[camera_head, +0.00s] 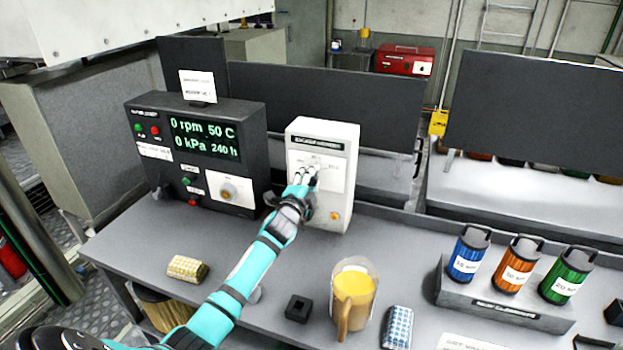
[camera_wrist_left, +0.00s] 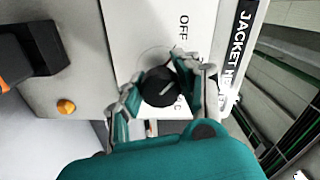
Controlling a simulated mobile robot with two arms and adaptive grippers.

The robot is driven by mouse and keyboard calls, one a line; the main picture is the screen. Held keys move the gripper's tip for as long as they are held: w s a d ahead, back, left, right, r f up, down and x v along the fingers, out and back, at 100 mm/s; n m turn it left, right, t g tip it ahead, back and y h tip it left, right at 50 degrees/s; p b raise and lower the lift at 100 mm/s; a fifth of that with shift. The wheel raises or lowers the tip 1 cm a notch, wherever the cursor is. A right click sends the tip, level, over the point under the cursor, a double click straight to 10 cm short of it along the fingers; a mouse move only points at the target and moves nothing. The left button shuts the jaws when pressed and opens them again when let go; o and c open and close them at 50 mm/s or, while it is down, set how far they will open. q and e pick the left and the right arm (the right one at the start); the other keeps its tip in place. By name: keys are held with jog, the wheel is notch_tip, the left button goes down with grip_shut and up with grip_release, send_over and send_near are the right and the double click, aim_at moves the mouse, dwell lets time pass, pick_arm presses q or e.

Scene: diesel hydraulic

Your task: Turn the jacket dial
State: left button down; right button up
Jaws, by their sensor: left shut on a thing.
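The white jacket box (camera_head: 339,146) stands on the grey bench, right of the black display panel. The black jacket dial (camera_wrist_left: 160,87) shows in the left wrist view on the box's white plate, with a light pointer line on it and the word OFF beside it. My left gripper (camera_head: 308,174) reaches the box front in the head view and hides the dial there. In the left wrist view its fingers (camera_wrist_left: 158,88) are shut on the dial, one on each side. My right gripper cannot be made out in either view.
The black panel (camera_head: 200,150) reads 0 rpm, 50 C, 0 kPa, 240 h. An orange button (camera_wrist_left: 66,107) sits on the box. A mug (camera_head: 353,298), a small black block (camera_head: 298,308), patterned packs and a rack (camera_head: 500,305) with coloured canisters stand on the bench. Bare bench lies between them.

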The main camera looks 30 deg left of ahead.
pick_arm(q)
jog(key=shift+f+n, duration=0.1)
jog(key=shift+n, duration=1)
jog(key=c, duration=0.9)
grip_release()
jog(key=shift+o, duration=0.2)
jog(key=v, duration=1.2)
jog(key=shift+s+f, duration=0.1)
